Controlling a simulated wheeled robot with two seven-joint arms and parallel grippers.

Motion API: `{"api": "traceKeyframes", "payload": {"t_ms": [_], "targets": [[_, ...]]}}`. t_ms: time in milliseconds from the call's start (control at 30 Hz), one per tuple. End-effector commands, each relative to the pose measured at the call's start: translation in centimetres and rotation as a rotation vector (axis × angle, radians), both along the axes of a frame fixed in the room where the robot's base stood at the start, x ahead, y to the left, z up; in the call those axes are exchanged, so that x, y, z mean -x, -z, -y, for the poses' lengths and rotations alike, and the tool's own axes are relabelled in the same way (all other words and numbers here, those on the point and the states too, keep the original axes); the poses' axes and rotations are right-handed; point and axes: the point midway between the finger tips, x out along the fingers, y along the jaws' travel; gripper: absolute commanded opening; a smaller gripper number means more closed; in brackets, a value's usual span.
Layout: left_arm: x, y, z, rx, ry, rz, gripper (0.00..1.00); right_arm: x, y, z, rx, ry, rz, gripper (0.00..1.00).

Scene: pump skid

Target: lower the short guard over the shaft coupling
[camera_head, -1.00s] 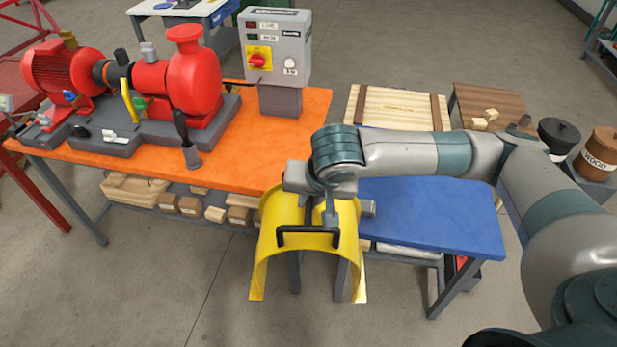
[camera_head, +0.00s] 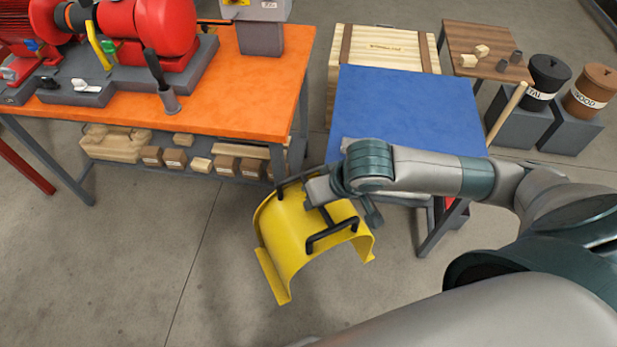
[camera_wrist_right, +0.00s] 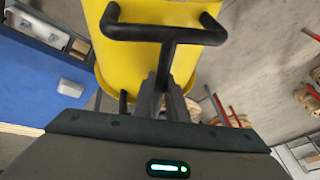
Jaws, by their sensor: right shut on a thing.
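The yellow arched guard (camera_head: 285,238) hangs in the air in front of the gap between the two tables, tilted, with its open side down. My right gripper (camera_head: 318,192) is shut on the black handle on top of the guard. In the right wrist view, the fingers (camera_wrist_right: 167,92) close on the stem of the black handle (camera_wrist_right: 165,34), with the yellow guard (camera_wrist_right: 118,60) behind it. My left gripper is out of view.
The orange bench (camera_head: 215,110) carries the pump skid, a grey post with a black lever (camera_head: 168,95) and a control box (camera_head: 258,12). A blue table (camera_head: 405,110) stands right of it, below my right arm. Wooden blocks fill the bench's lower shelf. Floor in front is clear.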

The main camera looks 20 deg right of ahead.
Motion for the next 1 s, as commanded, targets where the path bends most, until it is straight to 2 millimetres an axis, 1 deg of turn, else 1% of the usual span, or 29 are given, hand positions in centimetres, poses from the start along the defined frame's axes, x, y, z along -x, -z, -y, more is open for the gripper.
{"api": "traceKeyframes", "payload": {"t_ms": [33, 100, 200, 333, 533, 1000], "targets": [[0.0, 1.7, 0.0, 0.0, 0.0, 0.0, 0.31, 0.2, 1.7, 0.1, -0.002, -0.009, 0.005, 0.0], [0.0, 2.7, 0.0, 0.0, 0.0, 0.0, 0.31, 0.5, 2.9, 0.2, -0.001, -0.021, 0.006, 0.0], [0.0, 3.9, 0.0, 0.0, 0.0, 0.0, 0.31, 0.8, 4.3, 0.3, -0.001, -0.033, 0.008, 0.0], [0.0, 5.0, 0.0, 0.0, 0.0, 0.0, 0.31, 1.0, 5.5, 0.4, 0.0, -0.044, 0.009, 0.0], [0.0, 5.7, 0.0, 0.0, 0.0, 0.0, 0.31, 1.2, 6.3, 0.4, 0.0, -0.052, 0.009, 0.0], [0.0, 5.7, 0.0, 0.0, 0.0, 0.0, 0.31, 1.2, 6.3, 0.4, 0.0, -0.053, 0.01, 0.0]]}}
